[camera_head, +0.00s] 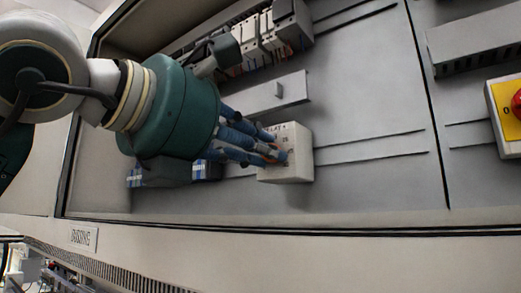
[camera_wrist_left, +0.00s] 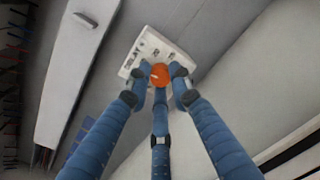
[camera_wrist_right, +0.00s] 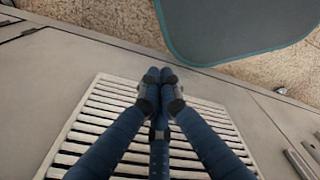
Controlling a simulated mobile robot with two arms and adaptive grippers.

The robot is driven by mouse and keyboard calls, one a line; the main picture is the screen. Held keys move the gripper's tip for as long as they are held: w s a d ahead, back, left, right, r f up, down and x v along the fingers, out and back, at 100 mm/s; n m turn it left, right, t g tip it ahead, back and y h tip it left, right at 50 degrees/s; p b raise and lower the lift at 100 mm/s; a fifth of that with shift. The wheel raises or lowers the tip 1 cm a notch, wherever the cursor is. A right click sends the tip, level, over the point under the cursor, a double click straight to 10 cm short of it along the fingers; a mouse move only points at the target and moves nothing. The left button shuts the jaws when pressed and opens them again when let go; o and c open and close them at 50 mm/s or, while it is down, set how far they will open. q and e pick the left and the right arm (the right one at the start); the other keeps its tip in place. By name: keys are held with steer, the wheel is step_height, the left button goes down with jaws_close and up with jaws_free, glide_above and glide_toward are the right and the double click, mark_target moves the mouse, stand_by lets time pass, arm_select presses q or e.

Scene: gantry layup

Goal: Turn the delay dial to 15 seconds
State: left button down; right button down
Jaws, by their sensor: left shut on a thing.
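The delay dial is an orange knob (camera_wrist_left: 159,75) on the front of a white relay box (camera_wrist_left: 140,44). In the head view the white relay box (camera_head: 299,165) sits on a rail inside the cabinet, with printing partly readable on its face. My left gripper (camera_head: 278,156) reaches in from the left, and its blue fingers are closed around the knob. In the left wrist view the fingertips (camera_wrist_left: 160,74) touch the knob from its sides and below. The dial's setting cannot be read. My right gripper (camera_wrist_right: 160,80) shows in its own wrist view, fingertips together and empty.
A grey duct (camera_head: 265,97) runs just above the relay box. Terminal blocks and breakers (camera_head: 262,35) stand higher up. A red knob on a yellow plate (camera_head: 507,112) is at the far right. A slatted vent (camera_wrist_right: 90,125) lies below my right gripper. The panel right of the box is clear.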

arm_select(q)
steer(key=shift+m, duration=0.8)
steer(key=c, duration=1.5)
jaws_free()
steer(key=shift+c, duration=0.2)
steer(key=v, duration=1.2)
